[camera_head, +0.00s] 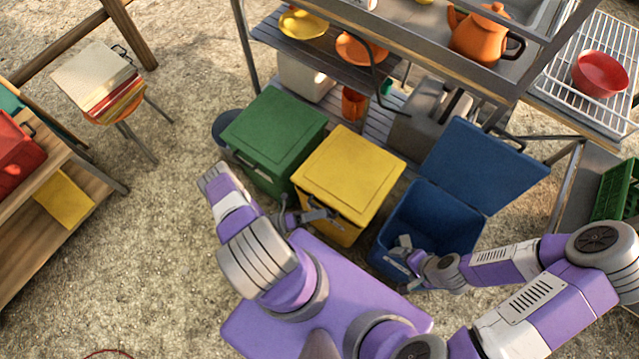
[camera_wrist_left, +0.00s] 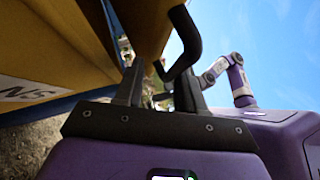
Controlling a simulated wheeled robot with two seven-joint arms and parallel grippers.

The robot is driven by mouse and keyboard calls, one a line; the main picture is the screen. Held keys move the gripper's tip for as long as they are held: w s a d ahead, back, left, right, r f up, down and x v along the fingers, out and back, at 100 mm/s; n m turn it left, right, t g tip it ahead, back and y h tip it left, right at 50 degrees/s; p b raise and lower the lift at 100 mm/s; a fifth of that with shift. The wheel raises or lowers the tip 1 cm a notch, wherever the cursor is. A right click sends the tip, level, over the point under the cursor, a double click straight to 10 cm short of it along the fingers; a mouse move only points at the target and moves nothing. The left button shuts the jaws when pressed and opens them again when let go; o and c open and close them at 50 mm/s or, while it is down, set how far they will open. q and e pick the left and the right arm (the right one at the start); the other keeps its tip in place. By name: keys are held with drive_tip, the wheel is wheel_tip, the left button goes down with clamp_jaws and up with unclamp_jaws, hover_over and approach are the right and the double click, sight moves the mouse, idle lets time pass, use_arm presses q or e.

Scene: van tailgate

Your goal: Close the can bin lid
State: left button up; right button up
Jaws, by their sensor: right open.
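The yellow bin (camera_head: 343,222) has its yellow lid (camera_head: 350,174) lying over its top; I cannot tell whether a narrow gap is left. In the left wrist view the yellow bin (camera_wrist_left: 50,55) fills the left side, with part of a label ending in "NS" on it. A black bent handle (camera_wrist_left: 190,45) reaches down in front of my left fingers. My left gripper (camera_head: 318,214) is at the front of the yellow bin, its two fingers apart in the left wrist view (camera_wrist_left: 158,92), seemingly empty. My right gripper (camera_head: 416,262) is open at the front of the blue bin.
The green bin (camera_head: 272,140) at the left is covered. A metal shelf unit (camera_head: 385,62) stands behind.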

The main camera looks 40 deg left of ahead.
use_arm(q)
drive_tip(key=shift+w+a, duration=0.2)
drive_tip(key=v, duration=0.7)
drive_tip(key=shift+s, duration=0.45)
drive_tip(key=shift+s+f, duration=0.1)
